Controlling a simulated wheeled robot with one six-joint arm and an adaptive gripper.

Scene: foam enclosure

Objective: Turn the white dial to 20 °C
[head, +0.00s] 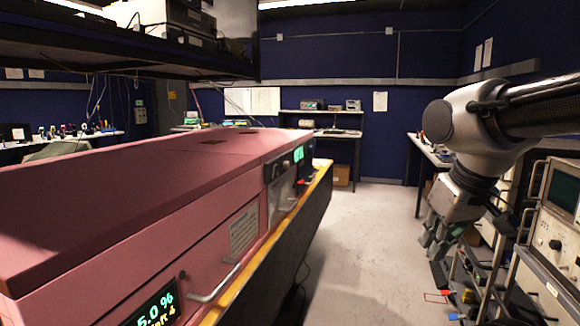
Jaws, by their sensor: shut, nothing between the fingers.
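A long pink foam enclosure (120,215) fills the left and middle of the head view. On its far front end is a small panel with a lit green display (298,154), too small to read. A dark control strip (279,168) sits beside it. I cannot make out a white dial; the panel is seen at a steep angle. A nearer display (155,308) at the bottom left shows "5.0 %", partly cut off. My gripper (432,245) hangs at the right, pointing down, shut and empty. It is well apart from the enclosure, over the aisle beside the equipment rack.
The enclosure has metal handles (215,284) along its front and a yellow edge (318,183) below. Pale floor (370,250) is open between it and the instrument rack (550,270) at the right. A bench (335,132) stands at the back wall. A dark shelf (130,45) overhangs the upper left.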

